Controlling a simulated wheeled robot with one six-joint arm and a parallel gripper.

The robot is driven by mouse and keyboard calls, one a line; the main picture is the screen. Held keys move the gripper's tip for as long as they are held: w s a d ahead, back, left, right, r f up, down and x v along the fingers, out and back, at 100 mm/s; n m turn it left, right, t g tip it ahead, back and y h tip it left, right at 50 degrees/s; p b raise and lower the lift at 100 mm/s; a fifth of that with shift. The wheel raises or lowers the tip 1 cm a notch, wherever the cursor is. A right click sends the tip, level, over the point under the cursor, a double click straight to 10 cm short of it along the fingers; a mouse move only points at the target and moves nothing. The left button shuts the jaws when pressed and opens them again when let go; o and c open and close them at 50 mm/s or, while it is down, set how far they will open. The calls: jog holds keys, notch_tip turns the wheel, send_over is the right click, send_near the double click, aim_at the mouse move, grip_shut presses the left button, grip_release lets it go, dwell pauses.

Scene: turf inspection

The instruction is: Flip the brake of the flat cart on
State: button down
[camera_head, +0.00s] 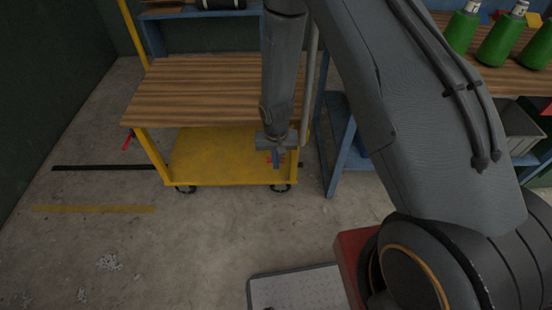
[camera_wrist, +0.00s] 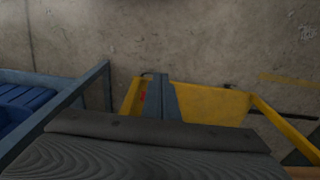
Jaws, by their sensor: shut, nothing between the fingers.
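The flat cart has a yellow frame, a wooden top (camera_head: 190,85) and a yellow lower deck (camera_head: 215,155). In the wrist view, part of its yellow deck (camera_wrist: 210,103) shows. A red lever (camera_head: 127,142) sticks out at the cart's left side. Another small red part (camera_head: 269,159) shows at the front right corner, partly hidden by my gripper (camera_head: 277,160). My gripper is shut and points down in front of that corner; I cannot tell if it touches the red part. A red bit (camera_wrist: 143,97) also shows beside my gripper in the wrist view.
A blue-framed bench (camera_head: 342,150) with green bottles (camera_head: 497,45) stands right of the cart. A blue shelf (camera_head: 200,32) stands behind. Black and yellow floor strips (camera_head: 95,209) lie at left. Bare concrete floor (camera_head: 190,240) is open in front.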

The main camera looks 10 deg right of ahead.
jog(key=shift+s+a+r+b, duration=0.15)
jog(key=shift+s+r, duration=0.4)
jog(key=shift+s, duration=0.35)
jog(key=shift+s+a+r+b, duration=0.15)
jog(key=shift+s+r, duration=0.4)
jog(key=shift+s, duration=0.35)
jog(key=shift+d, duration=0.1)
